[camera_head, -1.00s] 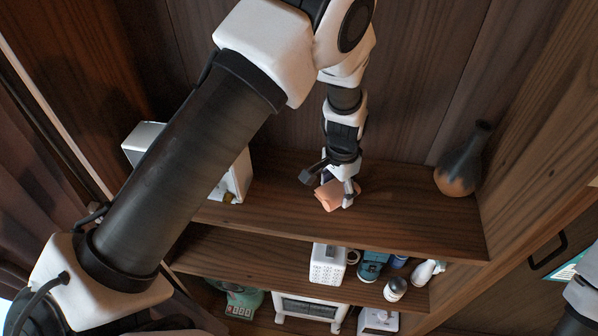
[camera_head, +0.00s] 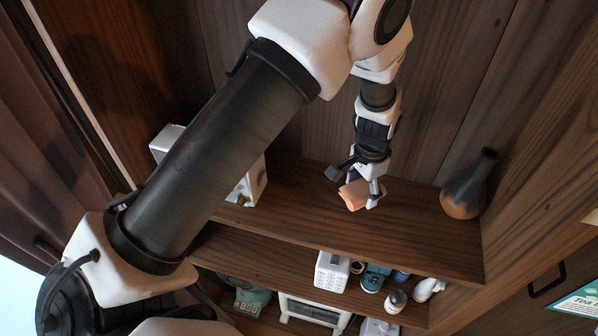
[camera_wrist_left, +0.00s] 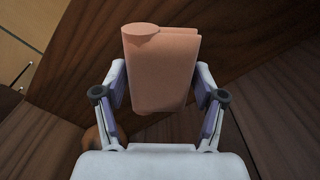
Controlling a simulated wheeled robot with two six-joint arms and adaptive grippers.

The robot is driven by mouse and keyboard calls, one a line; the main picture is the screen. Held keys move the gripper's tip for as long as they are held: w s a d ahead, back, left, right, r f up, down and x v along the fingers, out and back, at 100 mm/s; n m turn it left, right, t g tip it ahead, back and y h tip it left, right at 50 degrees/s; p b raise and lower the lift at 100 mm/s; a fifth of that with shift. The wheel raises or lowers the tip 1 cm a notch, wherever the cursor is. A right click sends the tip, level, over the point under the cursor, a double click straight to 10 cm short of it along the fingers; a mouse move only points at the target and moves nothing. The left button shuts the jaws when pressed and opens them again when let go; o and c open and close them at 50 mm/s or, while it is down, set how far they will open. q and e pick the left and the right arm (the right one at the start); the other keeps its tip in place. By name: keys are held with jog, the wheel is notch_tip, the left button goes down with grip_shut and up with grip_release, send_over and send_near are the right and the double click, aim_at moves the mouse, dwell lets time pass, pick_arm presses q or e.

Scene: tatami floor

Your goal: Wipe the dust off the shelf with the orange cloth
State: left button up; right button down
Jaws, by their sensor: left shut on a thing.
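The orange cloth (camera_head: 354,195) is a folded, pale orange bundle. My left gripper (camera_head: 368,190) is shut on it, over the middle of the upper shelf (camera_head: 310,220) in the head view. In the left wrist view the cloth (camera_wrist_left: 160,70) sits between both fingers of the left gripper (camera_wrist_left: 160,95). The cloth appears at or close to the shelf surface; I cannot tell whether it touches. No dust can be made out on the dark wood. My right gripper does not show.
A dark vase (camera_head: 467,190) stands at the shelf's right end. A white box (camera_head: 253,187) stands at the left, partly behind my left arm. The lower shelf holds a white patterned container (camera_head: 331,271), a teal item (camera_head: 374,278) and a small jar (camera_head: 395,301).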

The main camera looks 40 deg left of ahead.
pick_arm(q)
jog(key=shift+r, duration=0.9)
